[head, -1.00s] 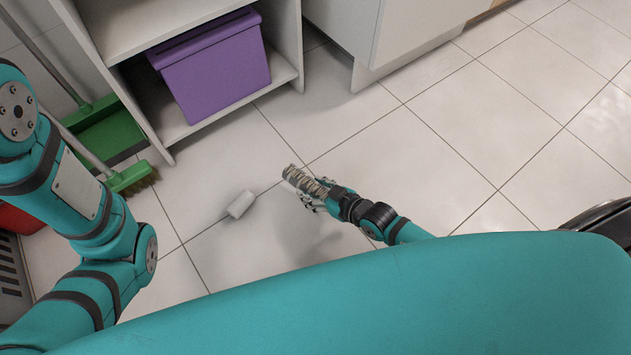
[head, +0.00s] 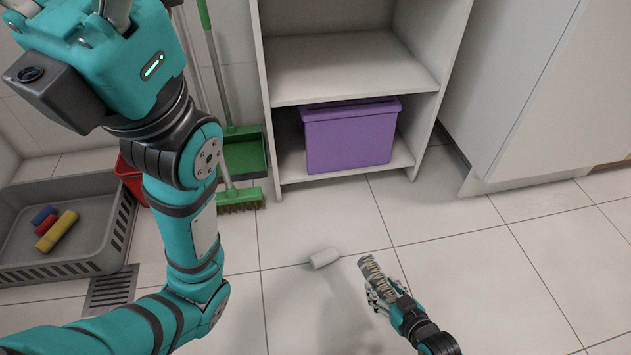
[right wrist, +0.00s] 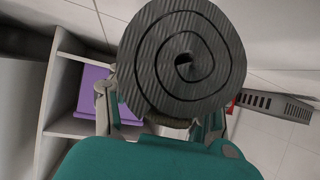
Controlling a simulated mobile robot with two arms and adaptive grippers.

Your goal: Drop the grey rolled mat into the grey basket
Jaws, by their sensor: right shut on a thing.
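The grey rolled mat (head: 371,268) is in my right gripper (head: 379,293), above the floor at the lower middle of the head view. Its spiral end (right wrist: 185,62) fills the top middle of the right wrist view, with a finger on either side. The grey basket (head: 48,274) stands on the floor at the left of the head view, well away from the mat, with blue, red and yellow rolls inside. Its slotted wall (right wrist: 275,105) also shows in the right wrist view.
A white roll (head: 324,258) lies on the floor near the mat. A white shelf (head: 350,70) holds a purple box (head: 350,137). The middle floor is mostly clear.

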